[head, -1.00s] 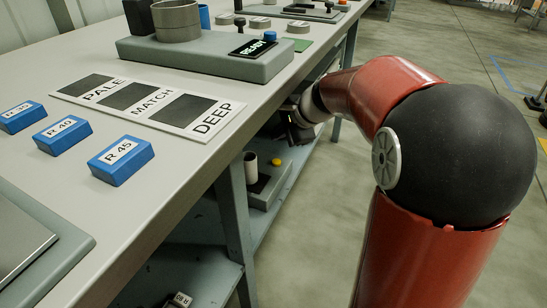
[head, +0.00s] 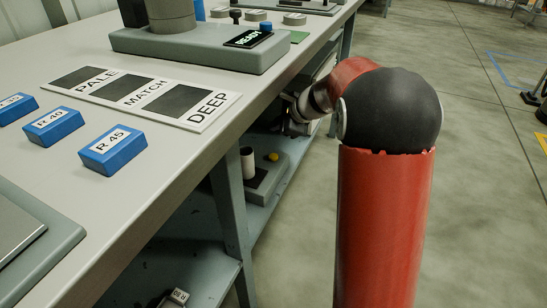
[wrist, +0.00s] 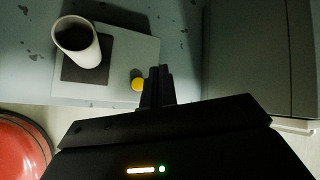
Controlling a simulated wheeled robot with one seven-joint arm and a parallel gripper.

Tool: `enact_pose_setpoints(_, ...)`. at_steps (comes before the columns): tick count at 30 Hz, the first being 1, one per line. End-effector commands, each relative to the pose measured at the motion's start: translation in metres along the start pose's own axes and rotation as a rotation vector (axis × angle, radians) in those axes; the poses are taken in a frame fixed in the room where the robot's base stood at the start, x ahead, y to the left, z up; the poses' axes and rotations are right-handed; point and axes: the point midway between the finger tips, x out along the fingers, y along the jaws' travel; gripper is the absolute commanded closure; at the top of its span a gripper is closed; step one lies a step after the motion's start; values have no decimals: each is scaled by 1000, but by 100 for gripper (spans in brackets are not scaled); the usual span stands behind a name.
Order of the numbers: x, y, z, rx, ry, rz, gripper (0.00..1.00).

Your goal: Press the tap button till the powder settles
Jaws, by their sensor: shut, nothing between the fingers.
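A round yellow button (wrist: 137,84) sits on a flat pale base (wrist: 120,66) on the lower shelf. It also shows in the head view (head: 273,157). A white open tube (wrist: 80,45) stands on a dark square of the same base. Its inside is dark, and I cannot make out the powder. My gripper (wrist: 158,72) is shut and empty. Its tips appear just right of the yellow button in the wrist view; I cannot tell whether they touch it. In the head view my gripper is mostly hidden beside the bench edge.
The bench top (head: 70,210) overhangs the shelf. It bears blue blocks such as R 45 (head: 112,150), a PALE/MATCH/DEEP card (head: 215,113) and a grey READY device (head: 200,52). A bench leg (head: 230,205) stands left of the base. A grey box side (wrist: 245,55) is right of my gripper.

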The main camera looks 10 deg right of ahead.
Motion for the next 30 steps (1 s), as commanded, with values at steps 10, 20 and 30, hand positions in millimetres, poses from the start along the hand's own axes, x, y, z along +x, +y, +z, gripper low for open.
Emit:
enact_pose_setpoints(10,35,26,-25,0,0,1,100)
enact_pose_setpoints(20,57,41,-41,-1,0,0,100)
enact_pose_setpoints(30,57,41,-41,-1,0,0,100)
